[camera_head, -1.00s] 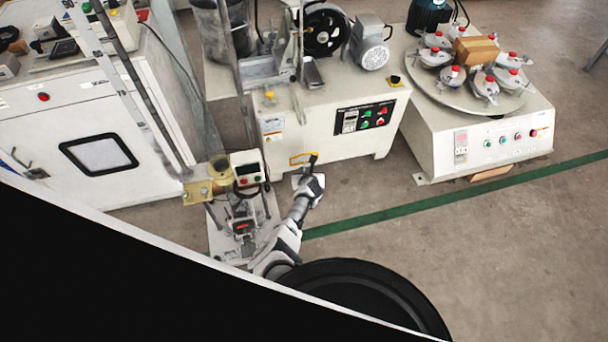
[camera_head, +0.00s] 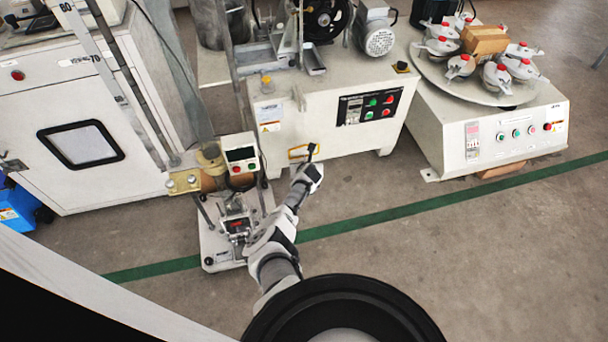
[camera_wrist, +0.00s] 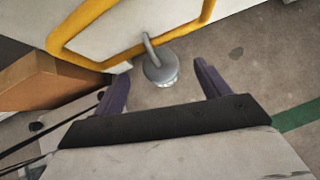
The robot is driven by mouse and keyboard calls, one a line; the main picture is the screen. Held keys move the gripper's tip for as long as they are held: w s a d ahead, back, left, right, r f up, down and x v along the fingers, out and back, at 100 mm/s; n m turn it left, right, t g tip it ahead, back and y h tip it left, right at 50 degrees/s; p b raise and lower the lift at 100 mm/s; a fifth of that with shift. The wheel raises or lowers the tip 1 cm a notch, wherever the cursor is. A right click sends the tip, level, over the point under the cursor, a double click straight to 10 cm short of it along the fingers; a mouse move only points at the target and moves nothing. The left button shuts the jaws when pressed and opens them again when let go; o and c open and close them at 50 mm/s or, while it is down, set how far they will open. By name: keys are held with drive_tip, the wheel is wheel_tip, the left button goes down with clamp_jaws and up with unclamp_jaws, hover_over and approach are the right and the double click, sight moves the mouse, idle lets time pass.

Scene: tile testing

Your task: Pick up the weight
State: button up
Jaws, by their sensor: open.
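A small silver-grey round metal piece with a thin stem, apparently the weight (camera_wrist: 160,71), shows at the upper middle of the wrist view. It lies between the directions of my two finger tips, a little beyond them. My gripper (camera_wrist: 162,80) has its two dark purple fingers spread wide, with nothing held between them. In the head view my gripper (camera_head: 312,158) is beside the front of the middle white machine, near a yellow frame. I cannot make out the weight in the head view. Whether it hangs or rests on something is unclear.
The yellow frame (camera_wrist: 82,55) passes close to the weight. A brown box-like part (camera_wrist: 40,80) is at left. The middle machine (camera_head: 342,112), a testing stand (camera_head: 217,246) and a turntable machine (camera_head: 505,142) surround the arm. Floor with a green line (camera_head: 450,203) is open at right.

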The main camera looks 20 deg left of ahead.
drive_tip(key=shift+s+f+b+x, duration=0.15)
drive_tip(key=shift+b+x, duration=0.8)
drive_tip(key=shift+b, duration=0.5)
drive_tip(key=shift+s+f+b+x, duration=0.15)
drive_tip(key=shift+b+x, duration=0.75)
drive_tip(key=shift+b, duration=0.5)
drive_tip(key=b+x, duration=0.1)
drive_tip(key=b, duration=0.2)
drive_tip(key=shift+w+a+f, duration=0.1)
drive_tip(key=shift+w+f, duration=0.05)
drive_tip(key=shift+w, duration=0.25)
drive_tip(key=shift+c, duration=0.4)
clamp_jaws()
